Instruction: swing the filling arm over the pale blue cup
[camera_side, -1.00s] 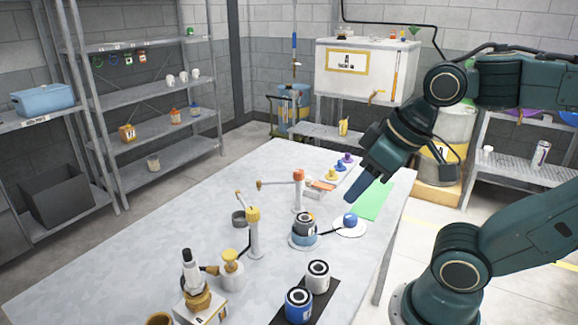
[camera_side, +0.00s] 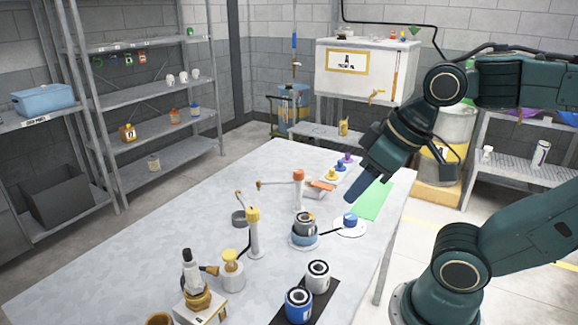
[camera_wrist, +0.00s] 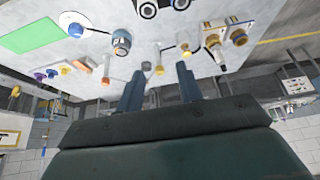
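A pale blue cup (camera_side: 304,238) stands on a round base on the table, with a dark, ring-topped piece in it; it also shows in the wrist view (camera_wrist: 121,47). Behind it stands a white post with an orange top (camera_side: 298,177), its thin arm (camera_side: 277,183) reaching left. Left of the cup is a white post with a yellow top (camera_side: 253,232), its short arm (camera_side: 240,199) pointing up and left. I cannot tell which is the filling arm. My gripper (camera_side: 353,194) hangs above the table's right side, apart from both posts. In the wrist view its fingers (camera_wrist: 160,85) are spread and empty.
A blue knob (camera_side: 350,219) on a white disc lies right of the cup, near a green sheet (camera_side: 372,200). Blue (camera_side: 298,304) and white (camera_side: 317,274) canisters stand on a dark mat in front. A microscope-like device (camera_side: 193,280) stands front left. The table's left middle is clear.

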